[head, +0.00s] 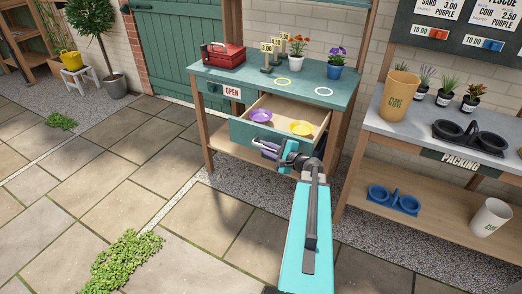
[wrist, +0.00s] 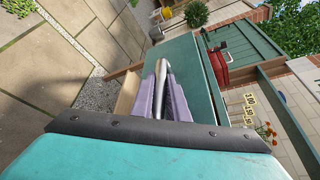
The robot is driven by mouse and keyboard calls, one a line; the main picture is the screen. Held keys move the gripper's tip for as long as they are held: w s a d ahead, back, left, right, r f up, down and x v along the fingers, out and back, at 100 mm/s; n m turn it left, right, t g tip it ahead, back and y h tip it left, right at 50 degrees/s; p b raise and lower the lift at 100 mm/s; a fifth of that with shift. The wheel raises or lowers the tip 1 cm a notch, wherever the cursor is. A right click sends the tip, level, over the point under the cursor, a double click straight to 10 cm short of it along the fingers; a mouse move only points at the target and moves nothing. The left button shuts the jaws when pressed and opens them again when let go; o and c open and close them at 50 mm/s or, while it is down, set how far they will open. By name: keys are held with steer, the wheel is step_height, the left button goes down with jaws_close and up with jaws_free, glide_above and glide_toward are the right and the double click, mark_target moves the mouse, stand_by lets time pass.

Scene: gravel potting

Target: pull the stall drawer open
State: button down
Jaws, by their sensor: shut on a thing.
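The stall drawer (head: 243,133) is in the teal stall (head: 344,92) and stands well out from under its top. A purple saucer (head: 261,116) and a yellow saucer (head: 301,128) lie inside it. My gripper (head: 264,148) is at the drawer's front, shut on the drawer handle, which is mostly hidden by the fingers in the head view.
A red toolbox (head: 223,55), price signs and potted flowers stand on the stall top. The packing bench (head: 420,133) with pots stands at the right.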

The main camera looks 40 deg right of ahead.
steer(key=shift+s+d+f, duration=0.2)
steer(key=c, duration=2)
jaws_free()
steer(key=shift+s, duration=0.1)
steer(key=shift+r, duration=0.1)
steer(key=shift+a, duration=0.15)
steer(key=p+v, duration=0.5)
steer(key=v, duration=0.8)
steer(key=shift+s+r+p, duration=0.2)
steer(key=shift+s+p, duration=0.1)
